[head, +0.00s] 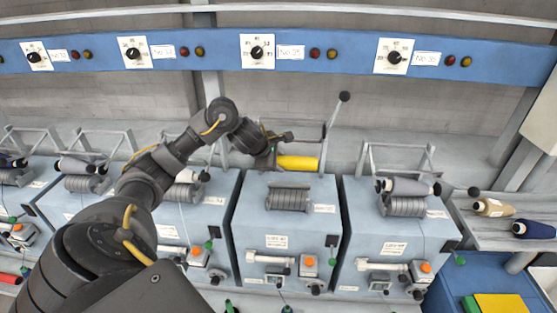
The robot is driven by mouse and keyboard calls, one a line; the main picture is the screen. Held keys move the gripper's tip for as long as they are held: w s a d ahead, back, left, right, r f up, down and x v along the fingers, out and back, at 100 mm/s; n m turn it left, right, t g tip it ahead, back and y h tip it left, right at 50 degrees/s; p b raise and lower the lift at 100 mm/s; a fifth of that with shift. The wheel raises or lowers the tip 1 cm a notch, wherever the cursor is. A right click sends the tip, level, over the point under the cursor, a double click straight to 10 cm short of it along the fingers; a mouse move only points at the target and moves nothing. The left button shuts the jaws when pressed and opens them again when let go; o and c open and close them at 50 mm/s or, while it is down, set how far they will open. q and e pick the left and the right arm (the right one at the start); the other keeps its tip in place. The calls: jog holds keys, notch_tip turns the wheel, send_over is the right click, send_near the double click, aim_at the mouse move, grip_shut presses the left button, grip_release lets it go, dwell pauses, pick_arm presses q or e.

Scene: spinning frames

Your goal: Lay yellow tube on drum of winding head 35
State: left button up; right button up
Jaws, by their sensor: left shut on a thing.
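The yellow tube (300,163) is held lying roughly level above the back of the middle winding head. My left gripper (275,160) is shut on its left end. The grey ribbed drum (288,198) of this winding head (281,223) sits just below and in front of the tube, bare, with a clear gap between. The lever with a black knob (344,97) stands raised behind it. My right gripper is not in view.
The neighbouring head on the right (397,232) carries a dark grey package (411,187) on its drum. Heads on the left also carry packages, partly behind my left arm. A shelf at right holds a tan spool (492,207) and a navy spool (533,229).

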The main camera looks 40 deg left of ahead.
pick_arm(q)
jog(key=shift+f+b, duration=0.4)
jog(key=shift+f, duration=0.5)
notch_tip(320, 180, down, 5)
jog(key=b, duration=0.4)
jog(key=shift+f, duration=0.15)
jog(key=shift+f+b, duration=0.45)
jog(key=shift+b, duration=0.1)
jog(key=shift+s+d, duration=0.1)
